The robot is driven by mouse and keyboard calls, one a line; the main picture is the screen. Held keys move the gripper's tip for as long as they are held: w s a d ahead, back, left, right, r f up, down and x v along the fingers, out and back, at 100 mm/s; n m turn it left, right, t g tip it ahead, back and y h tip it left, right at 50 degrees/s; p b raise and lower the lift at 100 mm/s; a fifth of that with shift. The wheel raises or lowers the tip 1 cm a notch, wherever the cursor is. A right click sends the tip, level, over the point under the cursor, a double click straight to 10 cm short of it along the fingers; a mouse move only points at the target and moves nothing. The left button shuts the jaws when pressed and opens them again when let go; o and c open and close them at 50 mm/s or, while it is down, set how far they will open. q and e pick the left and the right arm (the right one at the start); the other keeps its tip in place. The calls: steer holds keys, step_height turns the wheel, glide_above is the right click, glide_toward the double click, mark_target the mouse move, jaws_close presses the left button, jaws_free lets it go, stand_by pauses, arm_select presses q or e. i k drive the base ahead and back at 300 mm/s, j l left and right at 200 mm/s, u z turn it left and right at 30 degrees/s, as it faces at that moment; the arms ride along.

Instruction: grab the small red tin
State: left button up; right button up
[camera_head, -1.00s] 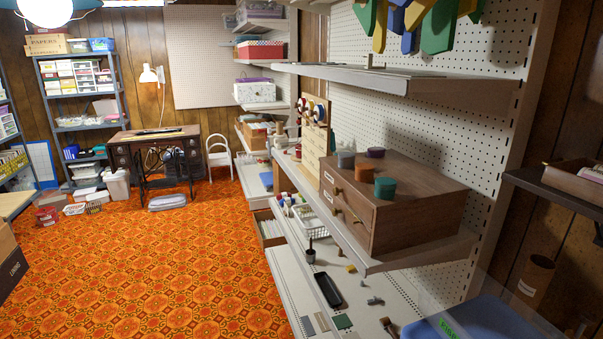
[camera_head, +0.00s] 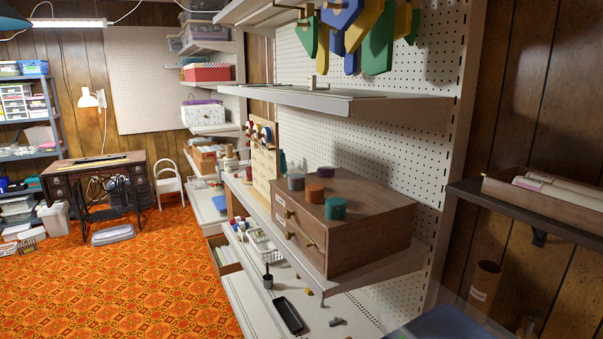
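Several small round tins stand on top of a brown wooden drawer box (camera_head: 370,235) on the middle shelf: a grey tin (camera_head: 296,182), an orange tin (camera_head: 315,192), a purple tin (camera_head: 326,172) and a teal tin (camera_head: 335,209). None of them looks clearly red; the orange one is the nearest in colour. I cannot pick out a small red tin for sure. Neither of my grippers is in view.
The shelf (camera_head: 375,274) under the drawer box has a little bare board at its front edge. A higher shelf (camera_head: 350,104) and hanging coloured shapes (camera_head: 379,40) are above. A dark side shelf (camera_head: 545,221) stands at right. The orange patterned floor (camera_head: 130,285) is clear at left.

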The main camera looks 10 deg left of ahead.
mark_target(247, 171)
steer(key=i+j+z, duration=0.35)
steer(key=j+z, duration=0.35)
steer(key=i+j+z, duration=0.1)
steer(key=j, duration=0.2)
steer(key=i+j+z, duration=0.1)
steer(key=j, duration=0.2)
steer(key=i+j+z, duration=0.1)
steer(key=j, duration=0.25)
steer(key=i+j, duration=0.1)
steer(key=j, duration=0.4)
steer(key=i+j, duration=0.1)
steer(key=j, duration=0.35)
steer(key=i+j, duration=0.1)
steer(key=j, duration=0.4)
steer(key=i+j+z, duration=0.1)
steer(key=j, duration=0.35)
steer(key=i+j, duration=0.1)
steer(key=j, duration=0.4)
steer(key=i+j, duration=0.1)
steer(key=j, duration=0.4)
